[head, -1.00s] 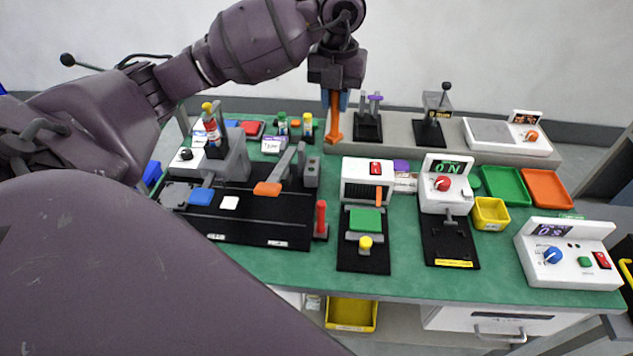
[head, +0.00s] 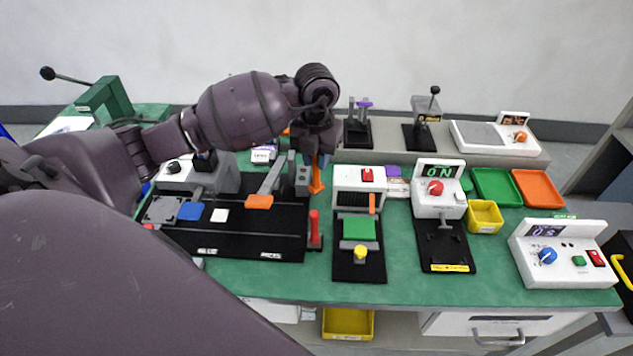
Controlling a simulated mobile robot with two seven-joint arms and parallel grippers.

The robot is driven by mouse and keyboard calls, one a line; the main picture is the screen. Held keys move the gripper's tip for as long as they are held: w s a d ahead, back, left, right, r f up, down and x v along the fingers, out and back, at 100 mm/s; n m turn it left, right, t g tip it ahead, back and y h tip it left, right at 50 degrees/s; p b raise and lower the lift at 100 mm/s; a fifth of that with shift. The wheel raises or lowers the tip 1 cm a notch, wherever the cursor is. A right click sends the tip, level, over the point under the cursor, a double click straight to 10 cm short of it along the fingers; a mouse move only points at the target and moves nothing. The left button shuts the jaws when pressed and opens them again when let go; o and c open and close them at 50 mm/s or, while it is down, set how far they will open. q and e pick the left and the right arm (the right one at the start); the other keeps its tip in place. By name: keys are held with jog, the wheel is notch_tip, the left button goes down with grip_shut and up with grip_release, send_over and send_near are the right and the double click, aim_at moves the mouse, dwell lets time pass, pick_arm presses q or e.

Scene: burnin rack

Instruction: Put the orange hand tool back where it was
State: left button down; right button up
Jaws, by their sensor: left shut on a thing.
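The orange hand tool (head: 317,178) is in my left gripper (head: 317,156), which is shut on it. The tool hangs down from the jaws, upright, over the green bench between the grey post of the black fixture and the white heater-like box (head: 358,180). I cannot tell whether its lower end touches the bench. The gripper and wrist hide its upper part and some small items behind. My right gripper is not in view.
The black fixture (head: 275,242) with an orange-tipped lever (head: 259,201) lies left of the tool. A red-handled tool (head: 314,230) stands in front. A grey raised shelf (head: 390,148) runs behind. Green (head: 497,187) and orange trays (head: 537,188) lie right.

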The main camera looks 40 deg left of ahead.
aim_at(316, 181)
pick_arm(q)
jog(key=shift+f, duration=1.25)
notch_tip(316, 181, down, 5)
jog(key=shift+r, duration=0.1)
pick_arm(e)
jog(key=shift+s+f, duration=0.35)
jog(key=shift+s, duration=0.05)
pick_arm(q)
jog(key=shift+f+b, duration=0.5)
jog(key=shift+f, duration=0.2)
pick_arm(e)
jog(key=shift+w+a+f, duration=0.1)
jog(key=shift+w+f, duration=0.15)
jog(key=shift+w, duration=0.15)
pick_arm(q)
jog(key=c, duration=1)
grip_release()
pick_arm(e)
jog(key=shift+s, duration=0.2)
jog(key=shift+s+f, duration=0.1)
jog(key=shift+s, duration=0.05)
